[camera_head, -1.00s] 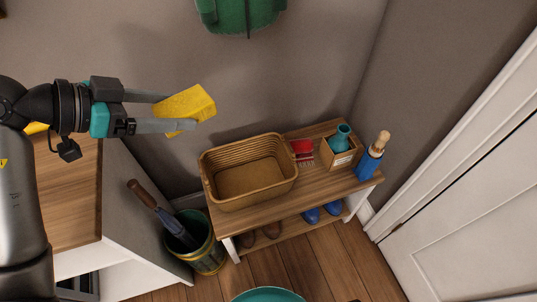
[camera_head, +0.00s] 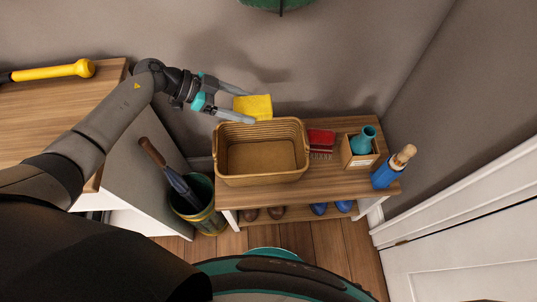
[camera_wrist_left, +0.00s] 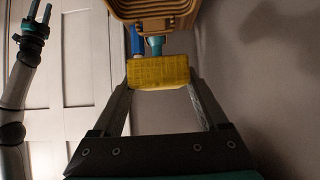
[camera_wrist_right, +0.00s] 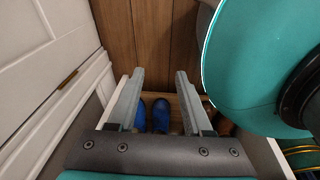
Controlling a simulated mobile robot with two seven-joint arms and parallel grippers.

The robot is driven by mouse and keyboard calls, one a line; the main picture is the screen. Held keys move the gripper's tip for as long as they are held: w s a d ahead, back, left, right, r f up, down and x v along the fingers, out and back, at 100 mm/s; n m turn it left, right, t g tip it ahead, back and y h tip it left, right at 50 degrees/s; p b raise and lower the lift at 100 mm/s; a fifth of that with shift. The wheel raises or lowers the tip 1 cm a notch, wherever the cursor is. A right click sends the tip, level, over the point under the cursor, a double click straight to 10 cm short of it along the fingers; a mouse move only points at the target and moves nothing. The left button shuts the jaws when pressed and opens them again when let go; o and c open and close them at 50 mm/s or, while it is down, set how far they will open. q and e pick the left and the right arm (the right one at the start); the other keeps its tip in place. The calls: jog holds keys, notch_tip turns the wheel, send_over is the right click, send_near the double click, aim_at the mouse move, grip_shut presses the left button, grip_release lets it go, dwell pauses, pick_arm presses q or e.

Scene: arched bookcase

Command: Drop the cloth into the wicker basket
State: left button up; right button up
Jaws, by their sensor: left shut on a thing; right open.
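The yellow cloth (camera_head: 254,106) is a small folded block in the head view. My left gripper (camera_head: 250,107) is shut on it and holds it in the air at the back rim of the basket. The tan wicker basket (camera_head: 262,179) stands on the wooden bench, with its open top up and nothing seen inside. In the left wrist view the cloth (camera_wrist_left: 158,72) is between the two fingers, and the basket (camera_wrist_left: 150,12) is at the top edge. My right gripper (camera_wrist_right: 160,75) is open and empty, pointing down toward the floor; it also shows in the left wrist view (camera_wrist_left: 38,20).
Shoes (camera_head: 320,208) sit below. A bin (camera_head: 205,215) with an umbrella stands left, beside a cabinet (camera_head: 150,195); a door is at right.

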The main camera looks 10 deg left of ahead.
pick_arm(q)
jog(key=shift+f+b, duration=0.35)
jog(key=shift+f, duration=0.05)
jog(key=shift+f+b, duration=0.9)
jog(key=shift+b, duration=0.2)
jog(key=shift+f+b, duration=1.85)
jog(key=shift+b, duration=0.7)
pick_arm(e)
jog(key=w+a+r, duration=0.6)
jog(key=w, duration=0.5)
jog(key=shift+a+r+y, duration=0.15)
jog(key=shift+y, duration=0.15)
jog(key=shift+w, duration=0.1)
pick_arm(q)
jog(key=o, duration=1.2)
jog(key=shift+o, duration=0.2)
